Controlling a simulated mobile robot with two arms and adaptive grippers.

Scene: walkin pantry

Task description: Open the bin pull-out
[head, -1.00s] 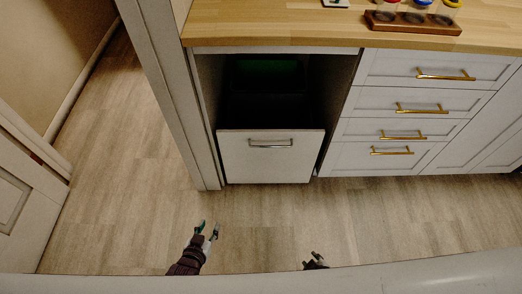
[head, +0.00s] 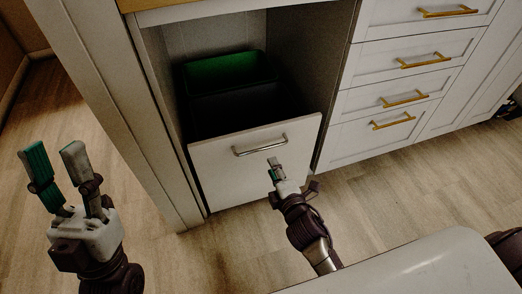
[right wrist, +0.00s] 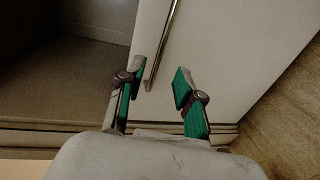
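The bin pull-out has a white front panel (head: 225,175) low in an open cabinet bay, with a silver bar handle (head: 260,145). My right gripper (head: 275,164) is in front of the panel, just below the handle. In the right wrist view its fingers (right wrist: 158,88) are open, and the handle (right wrist: 165,45) ends near the left finger; I cannot tell if they touch. My left gripper (head: 55,152) is open and empty, well left of the cabinet.
White drawers with brass handles (head: 405,95) stand to the right. A pale upright post (head: 110,105) borders the bay on the left, between it and my left gripper. A wooden counter edge (head: 140,4) is above. The wood-look floor (head: 365,195) in front is clear.

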